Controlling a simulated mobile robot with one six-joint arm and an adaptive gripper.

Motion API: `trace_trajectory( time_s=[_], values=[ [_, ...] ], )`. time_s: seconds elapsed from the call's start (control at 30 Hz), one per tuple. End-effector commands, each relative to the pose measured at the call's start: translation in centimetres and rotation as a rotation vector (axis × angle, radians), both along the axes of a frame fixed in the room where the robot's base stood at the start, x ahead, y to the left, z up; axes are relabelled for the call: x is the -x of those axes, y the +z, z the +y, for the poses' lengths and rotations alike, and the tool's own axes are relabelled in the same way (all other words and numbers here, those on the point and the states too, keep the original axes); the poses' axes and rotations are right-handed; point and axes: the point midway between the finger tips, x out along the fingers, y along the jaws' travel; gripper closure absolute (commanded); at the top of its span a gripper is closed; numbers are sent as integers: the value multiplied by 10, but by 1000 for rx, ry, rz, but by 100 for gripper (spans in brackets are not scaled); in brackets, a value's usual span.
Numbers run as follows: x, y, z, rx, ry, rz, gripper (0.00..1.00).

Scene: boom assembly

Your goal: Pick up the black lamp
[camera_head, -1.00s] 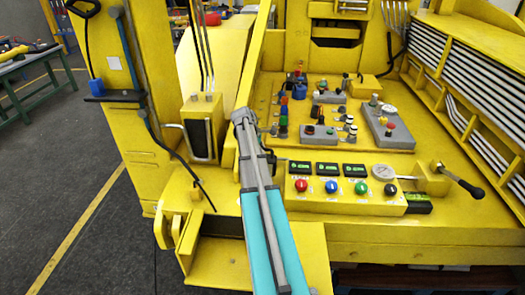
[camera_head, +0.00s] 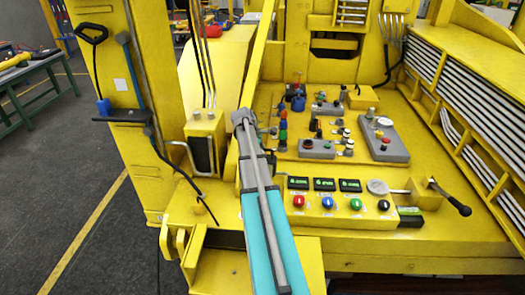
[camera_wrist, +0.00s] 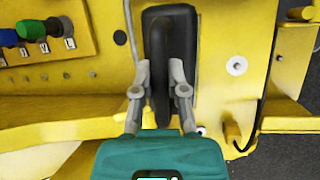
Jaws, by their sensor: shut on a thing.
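The black lamp (camera_wrist: 170,48) stands out in the wrist view as a dark, rounded body with a narrower black part below it. My gripper (camera_wrist: 159,85) has its two grey fingers on either side of that narrow part and is shut on it. The lamp is in front of a yellow surface, and I cannot tell whether it touches that surface. In the head view my own arm covers the place where the gripper and lamp are, so I cannot make them out there.
A panel with red, blue, green and black buttons (camera_head: 342,205) is right of my arm. Several switch boxes, including a grey one (camera_head: 381,140), stand behind. A yellow post (camera_head: 105,60) is at left. Open floor (camera_head: 52,185) lies beyond it.

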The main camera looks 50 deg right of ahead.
Motion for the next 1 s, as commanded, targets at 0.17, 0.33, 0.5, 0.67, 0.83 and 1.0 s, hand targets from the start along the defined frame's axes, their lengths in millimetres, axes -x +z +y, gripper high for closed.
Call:
trace_trajectory(
  time_s=[0.17, 0.33, 0.5, 0.67, 0.83, 1.0],
  values=[
    [0, 24, 0, 1, 0, 0, 100],
    [0, 40, 0, 1, 0, 0, 100],
    [0, 54, 0, 1, 0, 0, 100],
    [0, 64, 0, 1, 0, 0, 100],
    [0, 71, 0, 1, 0, 0, 100],
    [0, 75, 0, 1, 0, 0, 100]
  ],
)
